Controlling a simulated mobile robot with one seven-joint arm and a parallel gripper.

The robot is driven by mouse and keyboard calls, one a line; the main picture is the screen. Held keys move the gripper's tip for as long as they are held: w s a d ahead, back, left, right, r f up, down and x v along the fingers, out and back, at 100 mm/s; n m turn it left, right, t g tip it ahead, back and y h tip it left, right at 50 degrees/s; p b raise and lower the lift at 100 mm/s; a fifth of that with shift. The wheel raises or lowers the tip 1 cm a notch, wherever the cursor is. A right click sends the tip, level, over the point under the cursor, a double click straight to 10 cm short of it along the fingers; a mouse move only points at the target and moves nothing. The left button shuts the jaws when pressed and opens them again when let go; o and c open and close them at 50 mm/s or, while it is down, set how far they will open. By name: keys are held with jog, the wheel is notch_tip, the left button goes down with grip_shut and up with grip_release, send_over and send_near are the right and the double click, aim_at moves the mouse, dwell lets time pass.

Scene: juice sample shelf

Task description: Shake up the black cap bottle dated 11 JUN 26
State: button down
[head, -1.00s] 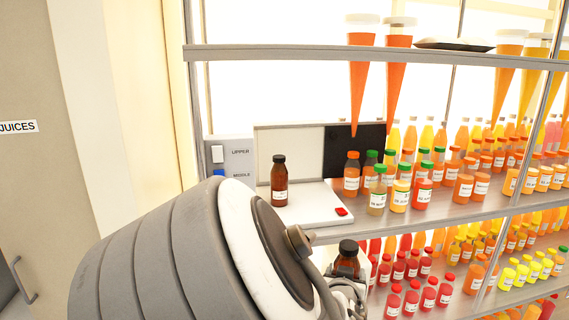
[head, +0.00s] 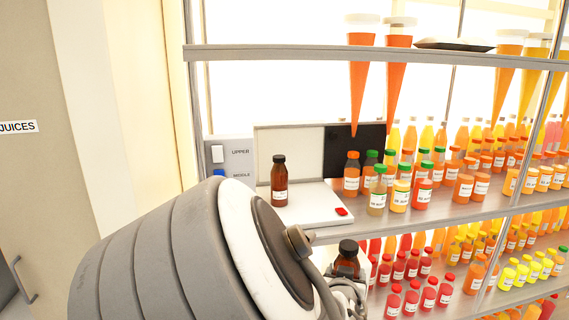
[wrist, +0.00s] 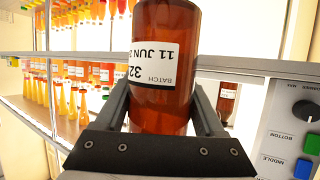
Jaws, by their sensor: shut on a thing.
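A brown bottle with a black cap (head: 347,262) is held in my gripper (head: 350,292), in front of the middle shelf in the head view. In the wrist view the same bottle (wrist: 165,35) stands between the two fingers of my gripper (wrist: 162,105), which are shut on it. Its white label shows upside down and reads BATCH, 32 and 11 JUN; the year is cut off. A second brown bottle with a black cap (head: 279,182) stands upright on a white plate (head: 312,212). It seems to show also in the wrist view (wrist: 228,100), behind the right finger.
Several juice bottles (head: 421,190) stand on the shelf right of the white plate, with small red bottles below. A red button (head: 341,211) is on the plate's front corner. A grey switch panel (head: 238,160) is behind left. The upper shelf edge (head: 330,53) runs above.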

jog(key=w+d, duration=0.2)
jog(key=d, duration=0.5)
jog(key=shift+s+a, duration=0.35)
jog(key=shift+a, duration=0.8)
jog(key=shift+s+a, duration=0.3)
jog(key=shift+a, duration=0.85)
jog(key=shift+s+a, duration=0.35)
jog(key=shift+a, duration=0.8)
jog(key=shift+d, duration=0.15)
jog(key=shift+w, duration=0.1)
